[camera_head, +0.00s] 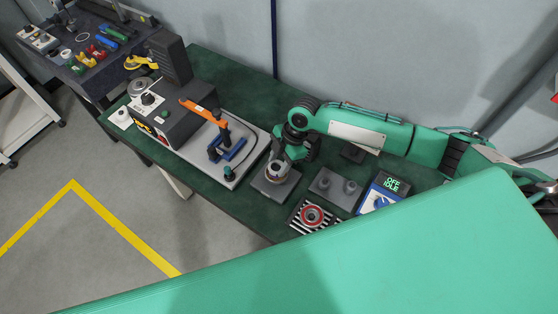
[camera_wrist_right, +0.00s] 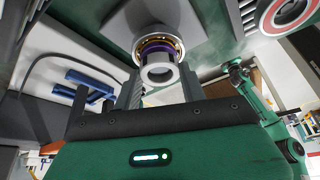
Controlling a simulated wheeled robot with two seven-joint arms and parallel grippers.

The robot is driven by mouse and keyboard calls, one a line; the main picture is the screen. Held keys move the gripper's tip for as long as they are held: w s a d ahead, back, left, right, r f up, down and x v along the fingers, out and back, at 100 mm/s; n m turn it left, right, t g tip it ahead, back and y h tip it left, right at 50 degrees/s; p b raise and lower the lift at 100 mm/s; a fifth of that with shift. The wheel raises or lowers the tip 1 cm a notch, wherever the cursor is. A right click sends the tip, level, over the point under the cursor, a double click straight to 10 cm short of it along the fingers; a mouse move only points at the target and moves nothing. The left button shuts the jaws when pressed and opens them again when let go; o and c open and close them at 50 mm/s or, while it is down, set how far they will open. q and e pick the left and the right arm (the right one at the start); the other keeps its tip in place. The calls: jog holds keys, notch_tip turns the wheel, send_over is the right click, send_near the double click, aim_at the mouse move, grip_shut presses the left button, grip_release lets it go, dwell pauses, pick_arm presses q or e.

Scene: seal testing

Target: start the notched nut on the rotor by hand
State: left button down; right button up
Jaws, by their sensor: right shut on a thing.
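My right gripper (camera_head: 279,160) points down over the rotor, which stands on a square grey block (camera_head: 268,190) on the green bench. In the right wrist view the gripper's two fingers (camera_wrist_right: 160,88) are shut on a pale grey ring, which looks like the notched nut (camera_wrist_right: 158,76). The nut is in line with the rotor (camera_wrist_right: 158,46), which shows gold and purple bands just beyond it. I cannot tell whether their threads are engaged. The fingers partly hide the rotor in the head view. My left gripper is not in view.
Beside the block are a grey fixture (camera_head: 335,188) with two pegs, a control box (camera_head: 384,192) reading OFF IDLE, and a red ring (camera_head: 312,215) on a striped pad. To the left, a pale plate (camera_head: 245,163) carries a blue clamp (camera_head: 227,150) and orange-handled tool (camera_head: 200,110).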

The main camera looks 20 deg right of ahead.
jog(key=shift+s+f+m+t+p, duration=0.15)
jog(key=shift+s+m+t+p, duration=0.15)
jog(key=shift+m+p, duration=0.7)
jog(key=shift+s+f+m+t+p, duration=0.15)
jog(key=shift+m+t+p, duration=0.25)
jog(key=shift+m+p, duration=0.6)
jog(key=shift+s+m+t+p, duration=0.1)
jog(key=shift+m+t+p, duration=0.2)
jog(key=shift+m+p, duration=0.8)
jog(key=o, duration=1.1)
jog(key=shift+w+r, duration=0.1)
jog(key=shift+w, duration=0.1)
